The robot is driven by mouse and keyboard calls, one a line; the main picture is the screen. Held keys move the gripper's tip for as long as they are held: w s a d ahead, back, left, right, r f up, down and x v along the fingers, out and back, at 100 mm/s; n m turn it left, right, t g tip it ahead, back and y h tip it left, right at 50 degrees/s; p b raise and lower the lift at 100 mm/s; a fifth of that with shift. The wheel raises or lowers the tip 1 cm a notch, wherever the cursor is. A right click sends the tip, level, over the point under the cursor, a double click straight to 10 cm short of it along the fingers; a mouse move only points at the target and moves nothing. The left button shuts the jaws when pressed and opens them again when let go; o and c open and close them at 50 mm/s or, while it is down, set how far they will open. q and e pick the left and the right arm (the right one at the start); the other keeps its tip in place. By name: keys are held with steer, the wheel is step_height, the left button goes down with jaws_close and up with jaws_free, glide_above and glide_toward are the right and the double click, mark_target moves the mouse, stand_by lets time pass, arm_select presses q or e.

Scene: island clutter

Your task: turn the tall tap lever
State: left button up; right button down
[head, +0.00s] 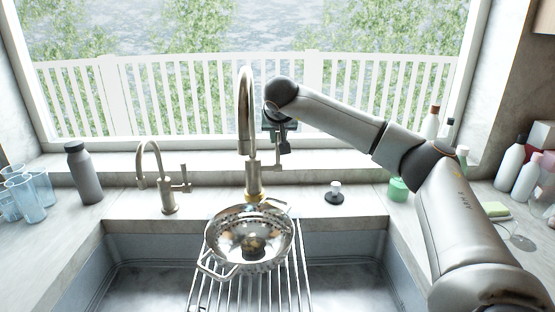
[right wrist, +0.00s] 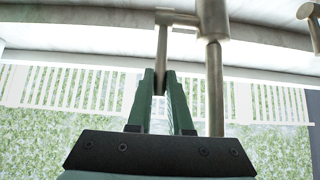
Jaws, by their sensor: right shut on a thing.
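The tall tap (head: 246,115) stands upright behind the sink, with a high curved spout. Its lever (head: 278,158) rises on the right side of its body. My right gripper (head: 280,128) is beside the tap's column, shut on the upper part of the lever. In the right wrist view the lever (right wrist: 162,48) runs in between the two green fingers of the gripper (right wrist: 161,88), and the tap's column (right wrist: 215,85) is close by on the right. My left gripper is not in view.
A shorter tap (head: 168,190) with its own lever stands to the left. A metal colander (head: 232,262) sits on a rack (head: 290,290) over the sink, under the tall tap. A grey bottle (head: 84,175), blue glasses (head: 40,188) and several right-hand bottles (head: 510,167) flank the sink.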

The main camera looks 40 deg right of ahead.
steer(key=shift+s+a+f+t+h, duration=0.15)
steer(key=shift+s+a+t+h, duration=0.45)
steer(key=shift+t, duration=0.2)
steer(key=shift+s+a+f+t+h, duration=0.35)
steer(key=shift+s+a+t+h, duration=0.1)
steer(key=shift+s+t+h, duration=0.3)
steer(key=shift+w, duration=0.1)
steer(key=c, duration=1)
jaws_free()
steer(key=shift+w+d+r+g+y, duration=0.3)
steer(key=shift+w+d+g+y, duration=0.25)
steer(key=shift+w+g+y, duration=0.2)
steer(key=shift+w+d+r+g+y, duration=0.25)
steer(key=shift+w+d+g+y, duration=0.35)
steer(key=shift+g+y, duration=0.15)
steer(key=shift+g, duration=0.25)
